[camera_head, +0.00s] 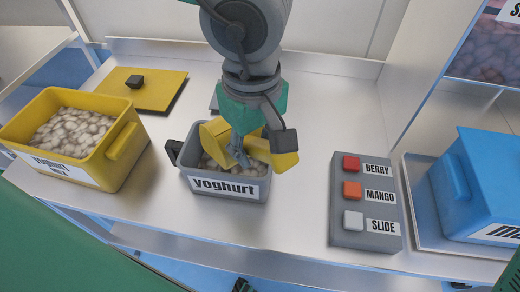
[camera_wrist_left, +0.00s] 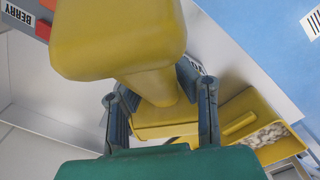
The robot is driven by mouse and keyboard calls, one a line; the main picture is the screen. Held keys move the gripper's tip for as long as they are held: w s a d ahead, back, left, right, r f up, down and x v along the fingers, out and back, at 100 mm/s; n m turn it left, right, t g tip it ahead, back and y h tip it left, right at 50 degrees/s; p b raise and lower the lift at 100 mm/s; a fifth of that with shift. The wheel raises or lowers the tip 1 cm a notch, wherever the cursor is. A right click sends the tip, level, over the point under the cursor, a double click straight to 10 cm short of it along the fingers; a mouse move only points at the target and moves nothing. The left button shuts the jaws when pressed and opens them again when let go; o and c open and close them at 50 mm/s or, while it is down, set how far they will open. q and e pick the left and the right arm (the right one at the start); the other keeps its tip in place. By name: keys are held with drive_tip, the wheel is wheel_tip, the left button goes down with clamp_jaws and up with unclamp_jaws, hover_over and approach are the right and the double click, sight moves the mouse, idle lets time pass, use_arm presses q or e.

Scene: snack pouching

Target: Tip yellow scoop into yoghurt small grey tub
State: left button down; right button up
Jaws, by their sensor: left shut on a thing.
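My left gripper (camera_head: 245,135) reaches down from the top middle and is shut on the yellow scoop (camera_head: 214,130), directly over the small grey tub (camera_head: 187,158). The tub carries a "yoghurt" label on its front, and pale pieces show inside. Part of the scoop shows on each side of the gripper, low at the tub's opening; contact with the rim is unclear. In the left wrist view the scoop (camera_wrist_left: 120,35) fills the upper middle, with part of it between the fingers of the left gripper (camera_wrist_left: 158,95). The scoop's contents are hidden. My right gripper is not seen.
A yellow tub (camera_head: 112,158) of pale pieces stands at the left, its lid (camera_head: 160,88) lying behind it. A grey button box (camera_head: 365,235) reading BERRY, MANGO and SLIDE stands right of the grey tub. A blue bin (camera_head: 485,190) sits on a tray at far right.

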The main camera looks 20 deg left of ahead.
use_arm(q)
drive_tip(key=shift+w+a+r+h+p, duration=0.2)
drive_tip(key=shift+a+r+h+p, duration=0.15)
drive_tip(key=shift+p, duration=0.5)
drive_tip(key=p, duration=0.1)
drive_tip(key=a+r+g+h+p, duration=0.1)
drive_tip(key=p, duration=0.1)
drive_tip(key=shift+w+a, duration=0.1)
drive_tip(key=shift+w, duration=0.2)
drive_tip(key=shift+w+a+r+h, duration=0.15)
drive_tip(key=shift+w+a+h, duration=0.15)
drive_tip(key=shift+h, duration=0.15)
drive_tip(key=shift+w+a+r+g+h, duration=0.4)
drive_tip(key=shift+a+h, duration=0.15)
drive_tip(key=shift+a, duration=0.15)
drive_tip(key=shift+w+a+r+g+h, duration=0.25)
drive_tip(key=shift+a+g+h, duration=0.15)
drive_tip(key=shift+a+h, duration=0.2)
drive_tip(key=shift+w+a+r+g+h, duration=0.2)
drive_tip(key=shift+w+a+h, duration=0.1)
drive_tip(key=shift+a, duration=0.15)
drive_tip(key=shift+w+a+r+g+h, duration=0.2)
drive_tip(key=shift+a+h, duration=0.15)
drive_tip(key=shift+a, duration=0.05)
drive_tip(key=shift+w+a+r+g+h, duration=0.2)
drive_tip(key=shift+w+a+h, duration=0.1)
drive_tip(key=shift+a, duration=0.15)
drive_tip(key=shift+r, duration=0.1)
